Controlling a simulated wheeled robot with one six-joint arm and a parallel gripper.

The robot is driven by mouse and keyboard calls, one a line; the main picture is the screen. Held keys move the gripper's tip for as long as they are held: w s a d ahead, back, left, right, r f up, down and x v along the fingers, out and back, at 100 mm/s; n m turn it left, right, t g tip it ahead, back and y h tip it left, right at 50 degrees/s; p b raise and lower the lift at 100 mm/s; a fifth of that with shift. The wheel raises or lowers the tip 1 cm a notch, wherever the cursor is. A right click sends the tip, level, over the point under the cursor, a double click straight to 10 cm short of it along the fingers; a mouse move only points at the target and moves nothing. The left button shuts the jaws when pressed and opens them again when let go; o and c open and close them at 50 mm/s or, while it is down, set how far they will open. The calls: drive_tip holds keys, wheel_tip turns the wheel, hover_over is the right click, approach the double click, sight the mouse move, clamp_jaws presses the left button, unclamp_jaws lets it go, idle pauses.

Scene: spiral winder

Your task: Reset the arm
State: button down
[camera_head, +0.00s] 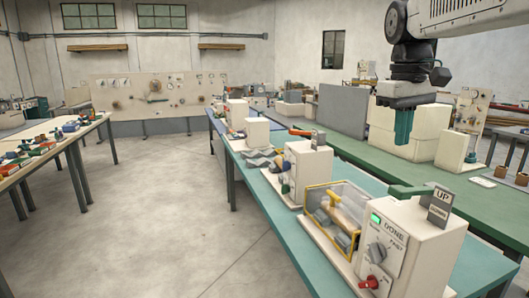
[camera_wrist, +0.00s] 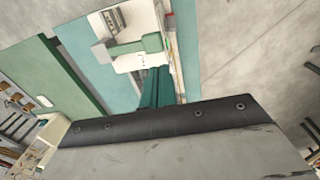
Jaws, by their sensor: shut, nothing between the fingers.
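My gripper (camera_head: 403,128) hangs from my arm at the upper right of the head view, with its teal fingers pointing down. The fingers (camera_wrist: 157,88) also show in the wrist view, shut together and empty. In the head view the gripper appears above the green table, behind the white machine with the "DONE" panel (camera_head: 391,238). That machine has a lit green display, a grey knob, a red knob and a grey "UP" sign (camera_head: 441,205). A clear yellow-framed cover (camera_head: 336,212) stands at its left. A green bar (camera_head: 411,191) sticks out from the machine's top.
More white machines (camera_head: 309,165) stand along the teal bench (camera_head: 280,210). A green table (camera_head: 455,185) with cream boxes (camera_head: 412,134) lies behind it. A wooden table (camera_head: 82,135) with coloured parts stands at the left. The floor (camera_head: 170,215) between is clear.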

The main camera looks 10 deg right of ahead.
drive_tip(key=s+a+f, duration=0.5)
drive_tip(key=s+f, duration=0.4)
drive_tip(key=s, duration=0.2)
drive_tip(key=s+a+f+m+t+y, duration=0.1)
drive_tip(key=s+a+f, duration=0.4)
drive_tip(key=s+f, duration=0.4)
drive_tip(key=shift+s+m, duration=0.3)
drive_tip(key=shift+s, duration=0.55)
drive_tip(key=shift+a+f, duration=0.1)
idle(0.3)
